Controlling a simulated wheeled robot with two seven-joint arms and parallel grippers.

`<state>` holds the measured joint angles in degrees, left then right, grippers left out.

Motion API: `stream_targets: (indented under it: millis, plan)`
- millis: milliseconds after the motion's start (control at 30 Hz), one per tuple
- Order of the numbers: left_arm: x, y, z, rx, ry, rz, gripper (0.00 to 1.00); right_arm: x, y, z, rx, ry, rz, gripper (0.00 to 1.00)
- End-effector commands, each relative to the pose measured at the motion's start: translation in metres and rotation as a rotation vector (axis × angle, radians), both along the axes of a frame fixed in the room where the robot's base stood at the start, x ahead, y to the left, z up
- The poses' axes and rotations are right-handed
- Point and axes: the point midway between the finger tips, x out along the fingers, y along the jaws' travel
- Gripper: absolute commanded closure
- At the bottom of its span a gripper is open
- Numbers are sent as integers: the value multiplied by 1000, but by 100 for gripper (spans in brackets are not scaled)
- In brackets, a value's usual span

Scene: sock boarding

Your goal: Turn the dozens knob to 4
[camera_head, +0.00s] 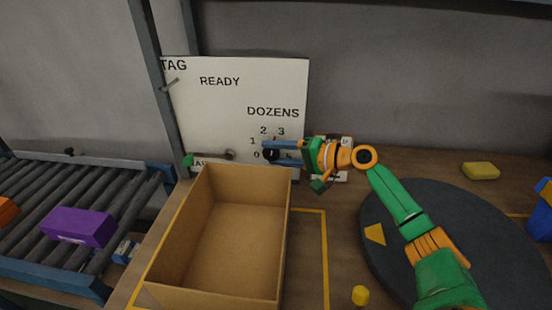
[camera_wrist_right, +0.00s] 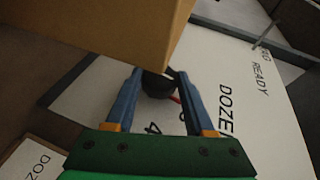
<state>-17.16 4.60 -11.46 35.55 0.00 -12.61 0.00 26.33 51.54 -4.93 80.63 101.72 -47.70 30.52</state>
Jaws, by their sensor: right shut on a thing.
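The dozens knob (camera_wrist_right: 157,85) is a dark round knob on the white board (camera_head: 230,95), below the word DOZENS. My right gripper (camera_wrist_right: 155,80) is shut on it, with one blue finger on each side. In the head view the gripper (camera_head: 268,154) reaches it from the right. A short red pointer (camera_wrist_right: 176,99) sticks out from the knob in the wrist view; I cannot tell exactly which number it points to. The 4 (camera_wrist_right: 153,128) shows between the fingers there. In the head view 0, 1, 2 and 3 show around the knob. My left gripper is not in view.
An open cardboard box (camera_head: 194,235) stands just in front of the board, close to the right gripper. A roller conveyor (camera_head: 55,205) with a purple box (camera_head: 78,227) is at left. A dark round plate (camera_head: 490,235) lies under my right arm.

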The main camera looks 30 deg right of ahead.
Motion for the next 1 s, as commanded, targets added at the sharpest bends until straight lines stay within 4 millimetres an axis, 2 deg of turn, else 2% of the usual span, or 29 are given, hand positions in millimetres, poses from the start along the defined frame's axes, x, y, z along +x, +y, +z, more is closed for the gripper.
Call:
stream_targets:
  millis: [367, 400, 467, 500, 800, 1000]
  plan:
    - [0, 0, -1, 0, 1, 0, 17, -1, 1, -3, 2, 6, 5, 100]
    - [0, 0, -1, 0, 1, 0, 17, -1, 1, -3, 2, 6, 5, 38]
    - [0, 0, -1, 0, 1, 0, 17, -1, 1, -2, 2, 4, 4, 22]
    - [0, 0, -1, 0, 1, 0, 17, -1, 1, -2, 2, 4, 4, 17]
    - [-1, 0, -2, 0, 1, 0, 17, -2, -1, -1, 2, 1, 0, 17]
    - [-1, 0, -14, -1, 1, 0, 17, -29, -19, 2, 0, 5, 0, 17]
